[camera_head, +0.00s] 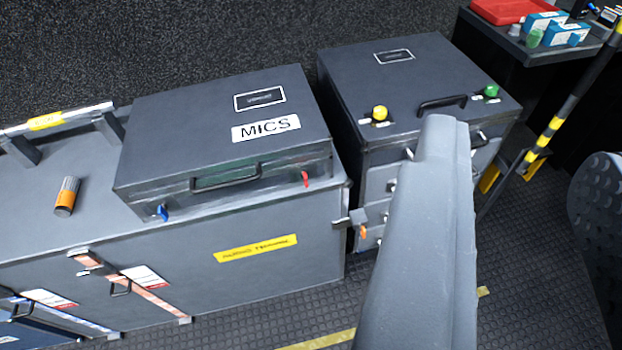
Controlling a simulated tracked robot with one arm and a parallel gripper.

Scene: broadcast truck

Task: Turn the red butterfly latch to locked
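The red butterfly latch (304,179) is a small red tab on the front right of the dark grey case labelled MICS (220,115). It points roughly downward; it is too small to tell locked from unlocked. A blue latch (162,212) sits at the front left of the same case, with a black carry handle (226,178) between them. The case lid looks closed. A large pale grey part of my arm fills the lower middle right, to the right of the case. I see no gripper fingers in this view.
The case stands on a long grey bench (200,270) with an orange-and-grey cylinder (67,196) at left. A drawer cabinet (420,75) with a yellow knob (380,113) and a green knob (491,90) stands to the right. A striped pole (560,115) stands beyond. Ribbed floor is open in front.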

